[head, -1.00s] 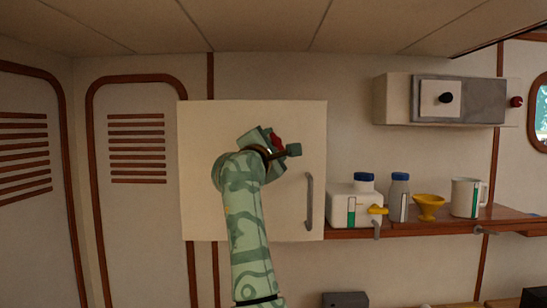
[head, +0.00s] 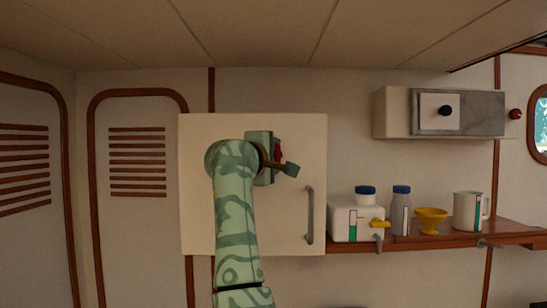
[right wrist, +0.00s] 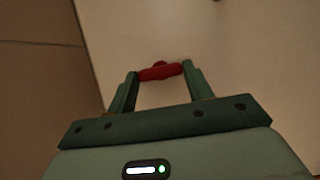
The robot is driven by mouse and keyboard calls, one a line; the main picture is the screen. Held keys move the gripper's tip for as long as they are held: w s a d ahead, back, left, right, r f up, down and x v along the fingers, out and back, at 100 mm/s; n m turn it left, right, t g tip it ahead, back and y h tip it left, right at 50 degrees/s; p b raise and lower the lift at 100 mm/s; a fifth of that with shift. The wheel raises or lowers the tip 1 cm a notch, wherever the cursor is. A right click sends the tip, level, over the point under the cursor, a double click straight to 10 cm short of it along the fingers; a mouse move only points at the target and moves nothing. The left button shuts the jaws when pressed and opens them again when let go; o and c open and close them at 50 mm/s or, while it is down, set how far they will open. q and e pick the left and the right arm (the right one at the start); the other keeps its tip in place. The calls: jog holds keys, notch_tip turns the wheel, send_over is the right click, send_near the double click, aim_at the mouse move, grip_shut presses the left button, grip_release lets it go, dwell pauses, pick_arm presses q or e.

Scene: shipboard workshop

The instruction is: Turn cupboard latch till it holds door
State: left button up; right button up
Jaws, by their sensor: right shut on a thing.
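The cupboard door (head: 225,235) is a flat cream panel on the back wall and looks closed, with a grey upright handle (head: 310,215) near its right edge. The red latch (head: 278,152) is on the upper right part of the door, partly hidden by my right gripper (head: 281,158). In the right wrist view, the latch (right wrist: 160,72) lies between the two green fingertips of my right gripper (right wrist: 160,74), which is shut on it. In the head view the visible red part stands nearly upright. My left gripper is out of view.
A wooden shelf (head: 400,243) right of the door holds a white container (head: 345,222) with a yellow tap, a blue-capped bottle (head: 401,212), a yellow funnel (head: 431,219) and a white jug (head: 466,212). A grey-fronted wall box (head: 395,112) hangs above.

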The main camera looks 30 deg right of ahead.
jog(key=shift+f, duration=0.1)
jog(key=o, duration=1)
jog(key=b+v, duration=0.2)
jog(key=v, duration=1.4)
jog(key=shift+s+a, duration=0.1)
